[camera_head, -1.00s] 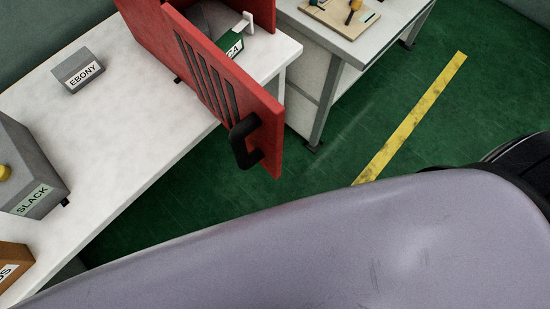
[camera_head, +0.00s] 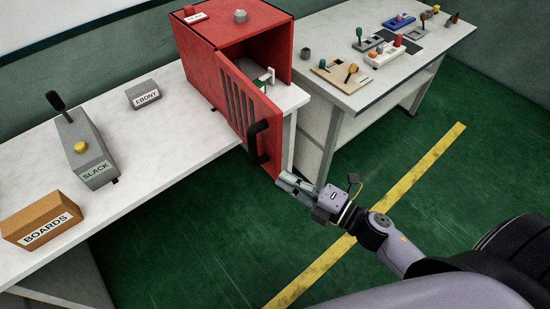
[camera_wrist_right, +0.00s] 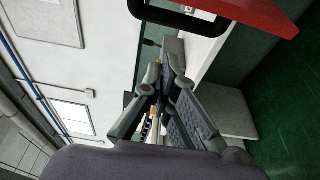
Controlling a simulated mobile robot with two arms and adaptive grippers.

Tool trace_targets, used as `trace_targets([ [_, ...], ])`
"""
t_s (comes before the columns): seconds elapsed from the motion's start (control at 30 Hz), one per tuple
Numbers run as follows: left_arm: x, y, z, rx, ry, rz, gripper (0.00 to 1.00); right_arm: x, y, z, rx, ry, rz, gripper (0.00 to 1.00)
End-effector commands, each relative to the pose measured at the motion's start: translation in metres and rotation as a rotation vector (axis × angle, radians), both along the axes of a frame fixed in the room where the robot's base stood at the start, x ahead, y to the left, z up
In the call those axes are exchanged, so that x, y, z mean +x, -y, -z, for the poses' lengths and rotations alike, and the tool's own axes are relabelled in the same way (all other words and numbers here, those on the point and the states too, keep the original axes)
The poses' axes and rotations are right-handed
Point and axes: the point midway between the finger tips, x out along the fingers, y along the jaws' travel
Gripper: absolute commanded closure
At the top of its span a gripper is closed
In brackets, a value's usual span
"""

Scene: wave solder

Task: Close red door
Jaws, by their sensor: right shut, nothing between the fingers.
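The red door (camera_head: 240,103) hangs open on the front of the red cabinet (camera_head: 205,58), swung out past the white table's edge. Its black handle (camera_head: 254,143) faces outward near the free edge. My right gripper (camera_head: 284,181) is shut and empty, just below and right of the door's lower free corner; I cannot tell if it touches. In the right wrist view the shut fingers (camera_wrist_right: 165,75) point toward the table, with the red door (camera_wrist_right: 255,12) and the handle (camera_wrist_right: 178,14) at the top. My left gripper is not in view.
The white table (camera_head: 150,140) holds an EBONY block (camera_head: 144,95), a SLACK box with a lever (camera_head: 84,150) and a BOARDS box (camera_head: 42,222). A second table (camera_head: 400,60) with small tools stands at right. Green floor with a yellow line is free in front.

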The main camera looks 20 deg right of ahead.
Motion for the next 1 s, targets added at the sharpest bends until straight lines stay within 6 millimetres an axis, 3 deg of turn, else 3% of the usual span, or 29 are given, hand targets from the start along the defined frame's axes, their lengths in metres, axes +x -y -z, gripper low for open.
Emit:
trace_targets([
  [0.17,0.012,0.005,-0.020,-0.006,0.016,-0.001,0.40,0.034,-0.022,-0.006,0.004,0.002,0.002,1.00],
  [0.37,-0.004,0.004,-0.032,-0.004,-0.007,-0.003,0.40,0.068,-0.045,-0.005,0.006,0.000,0.003,1.00],
  [0.6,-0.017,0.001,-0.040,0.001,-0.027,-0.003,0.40,0.074,-0.013,-0.001,0.002,-0.004,0.004,1.00],
  [1.0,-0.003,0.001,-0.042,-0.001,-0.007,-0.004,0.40,0.076,-0.005,0.000,0.003,-0.002,0.003,1.00],
])
